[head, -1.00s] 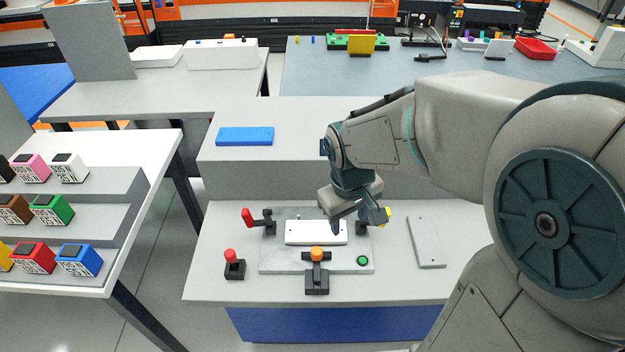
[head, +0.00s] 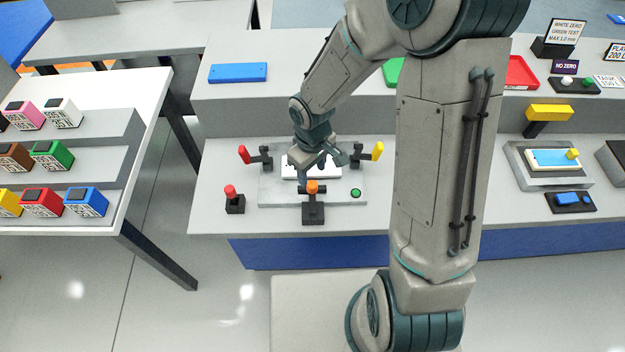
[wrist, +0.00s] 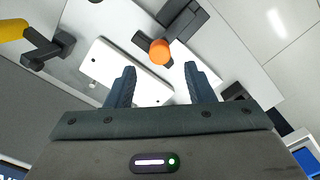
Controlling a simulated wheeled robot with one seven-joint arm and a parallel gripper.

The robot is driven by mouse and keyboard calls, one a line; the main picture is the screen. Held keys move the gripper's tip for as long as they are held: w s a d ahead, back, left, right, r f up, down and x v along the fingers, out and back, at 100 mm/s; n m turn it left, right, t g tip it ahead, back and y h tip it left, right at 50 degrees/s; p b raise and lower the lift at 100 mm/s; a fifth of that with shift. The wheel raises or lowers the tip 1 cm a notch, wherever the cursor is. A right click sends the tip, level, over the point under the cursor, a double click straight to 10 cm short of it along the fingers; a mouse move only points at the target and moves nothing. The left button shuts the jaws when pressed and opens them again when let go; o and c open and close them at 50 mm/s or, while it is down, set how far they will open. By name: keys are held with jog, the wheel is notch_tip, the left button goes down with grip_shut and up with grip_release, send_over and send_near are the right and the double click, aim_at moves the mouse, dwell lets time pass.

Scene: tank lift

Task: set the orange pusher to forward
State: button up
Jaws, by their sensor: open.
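The orange pusher (head: 312,187) is an orange knob on a black base at the front middle of a grey plate on the bench. In the wrist view its orange knob (wrist: 160,51) shows ahead of and between my fingertips, apart from them. My gripper (head: 318,172) is just behind the pusher, above a white plate (head: 291,168). In the wrist view my gripper (wrist: 160,75) is open, with nothing between its fingers. The white plate (wrist: 103,70) lies below the fingers.
A red-handled clamp (head: 244,155) stands at the plate's left and a yellow-handled one (head: 377,151) at its right. A separate red-knobbed lever (head: 231,192) stands further left. A green button (head: 355,192) is right of the pusher. The front bench edge is clear.

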aim_at(312, 184)
jog(key=shift+f, duration=2.65)
jog(key=shift+c, duration=0.3)
